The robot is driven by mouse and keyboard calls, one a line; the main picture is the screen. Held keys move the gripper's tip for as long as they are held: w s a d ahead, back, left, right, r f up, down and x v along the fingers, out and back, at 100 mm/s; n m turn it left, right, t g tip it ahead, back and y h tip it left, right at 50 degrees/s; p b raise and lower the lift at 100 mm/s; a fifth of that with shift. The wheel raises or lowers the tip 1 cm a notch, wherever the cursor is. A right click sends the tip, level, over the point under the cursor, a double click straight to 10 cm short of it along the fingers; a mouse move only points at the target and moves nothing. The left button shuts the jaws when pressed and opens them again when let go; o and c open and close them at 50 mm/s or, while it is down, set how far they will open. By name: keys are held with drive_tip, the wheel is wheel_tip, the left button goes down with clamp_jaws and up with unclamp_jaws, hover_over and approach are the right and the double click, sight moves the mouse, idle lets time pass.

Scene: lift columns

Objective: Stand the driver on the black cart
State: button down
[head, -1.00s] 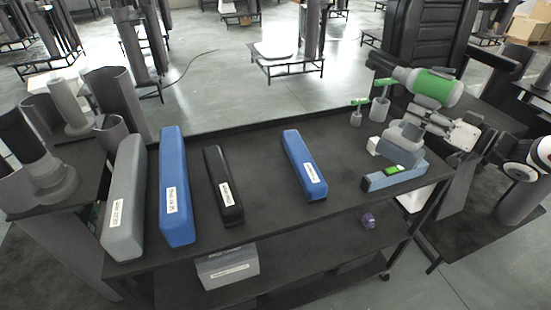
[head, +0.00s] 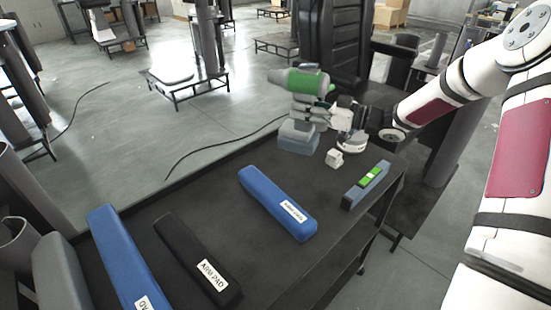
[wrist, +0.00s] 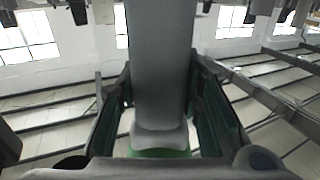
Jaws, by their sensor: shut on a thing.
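The driver (head: 305,82) is green and grey, with its body level on top and its blue-grey base (head: 298,139) downward. It is upright at the far right part of the black cart (head: 225,270). Whether the base touches the cart top cannot be told. My gripper (head: 326,114) comes from the right and is shut on the driver's handle. In the wrist view the grey handle (wrist: 160,70) fills the space between the two dark fingers, with some green below. Part of the handle is hidden by my gripper in the head view.
A small white block (head: 334,158) and a blue-grey block with a green label (head: 366,186) lie close to the driver. A blue pad (head: 275,200), a black pad (head: 190,255) and another blue pad (head: 120,255) lie further left. Bare top shows between them.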

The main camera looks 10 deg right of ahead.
sight(312, 137)
drive_tip(key=shift+f, duration=4.65)
drive_tip(key=c, duration=1.1)
unclamp_jaws()
drive_tip(key=shift+f, duration=0.15)
drive_tip(key=shift+s+d, duration=0.2)
drive_tip(key=shift+d, duration=0.15)
drive_tip(key=v, duration=1.1)
drive_tip(key=shift+s+d+b, duration=0.1)
drive_tip(key=shift+b, duration=0.2)
